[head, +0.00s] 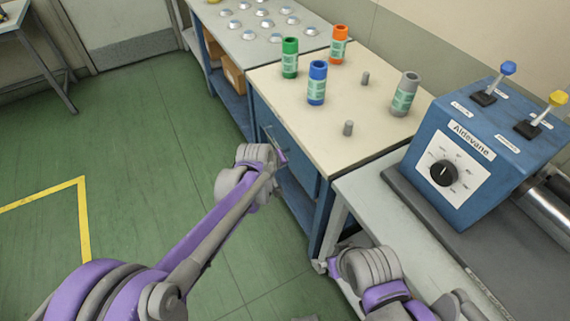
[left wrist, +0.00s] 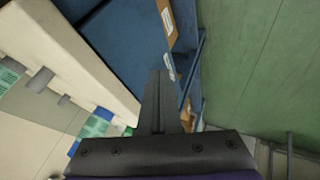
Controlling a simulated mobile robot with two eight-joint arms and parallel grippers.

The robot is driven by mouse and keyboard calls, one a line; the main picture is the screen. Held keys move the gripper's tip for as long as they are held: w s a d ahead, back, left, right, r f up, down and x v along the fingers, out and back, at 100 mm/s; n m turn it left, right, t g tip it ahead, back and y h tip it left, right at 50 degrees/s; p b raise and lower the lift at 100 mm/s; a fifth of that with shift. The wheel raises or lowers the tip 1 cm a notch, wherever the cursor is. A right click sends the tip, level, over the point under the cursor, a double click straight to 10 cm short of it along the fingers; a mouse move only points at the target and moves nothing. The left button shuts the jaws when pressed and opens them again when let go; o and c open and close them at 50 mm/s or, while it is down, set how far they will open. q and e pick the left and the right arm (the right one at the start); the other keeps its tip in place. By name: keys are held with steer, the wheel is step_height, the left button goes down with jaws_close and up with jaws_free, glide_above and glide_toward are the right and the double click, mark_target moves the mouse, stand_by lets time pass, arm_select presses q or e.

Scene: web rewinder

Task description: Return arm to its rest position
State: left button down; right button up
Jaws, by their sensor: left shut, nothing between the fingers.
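My left arm reaches from the lower left in the head view. Its gripper (head: 282,156) is beside the blue front of the cabinet under the cream worktop, close to the drawer handle (head: 268,132). In the left wrist view the fingers (left wrist: 160,85) are together with nothing between them, in front of the blue cabinet (left wrist: 125,35). Whether they touch the handle cannot be told. My right arm (head: 368,272) is at the lower right beside the grey bench; its fingers are not clear.
On the cream worktop (head: 320,125) stand green (head: 290,58), blue (head: 317,83), orange (head: 338,45) and grey (head: 405,94) cores, and two bare pegs. The blue Aldevane machine (head: 470,150) stands on the grey bench (head: 375,215). Green floor (head: 130,150) lies open to the left.

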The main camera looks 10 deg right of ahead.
arm_select(q)
steer(key=shift+v, duration=1)
steer(key=shift+a, duration=0.15)
steer(key=s+a+r+y+p, duration=0.1)
steer(key=s+a+r+p, duration=0.15)
steer(key=a+r, duration=0.2)
steer(key=s+a+r+p, duration=0.1)
steer(key=s+a+r, duration=0.25)
steer(key=a, duration=0.25)
steer(key=s+a+r+m+y+p, duration=0.1)
steer(key=s+a+p, duration=0.3)
steer(key=s+a, duration=0.4)
steer(key=s+a+r+m+y+p, duration=0.1)
steer(key=s+a+r+y+p, duration=0.1)
steer(key=s+a, duration=0.7)
steer(key=s+r+p, duration=0.1)
steer(key=s+p, duration=0.1)
steer(key=s, duration=0.3)
steer(key=shift+s+a+r+g, duration=0.2)
steer(key=shift+a+r+g, duration=0.1)
steer(key=shift+r, duration=0.1)
